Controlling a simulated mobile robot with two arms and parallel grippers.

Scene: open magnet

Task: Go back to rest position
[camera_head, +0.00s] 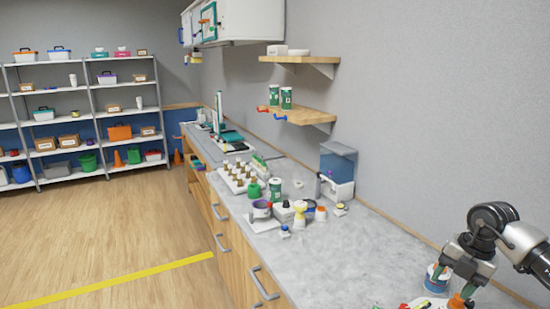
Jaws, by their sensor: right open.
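My right gripper (453,281) is at the lower right, over the near end of the counter (345,262). Its arm comes in from the right edge. The fingers have green tips, point down and stand apart, so it is open. A white and blue can (433,283) is at the left finger, partly behind it; I cannot tell whether they touch. An orange item (457,302) is just below the fingers, cut by the bottom edge. My left gripper is not in view.
Bottles, cups and a rack (240,172) crowd the middle of the counter. A blue-topped dispenser (338,165) stands by the wall. Two wooden shelves (303,115) stick out above. The counter left of my gripper is clear. Open floor (120,240) lies left, with storage shelves (85,120) beyond.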

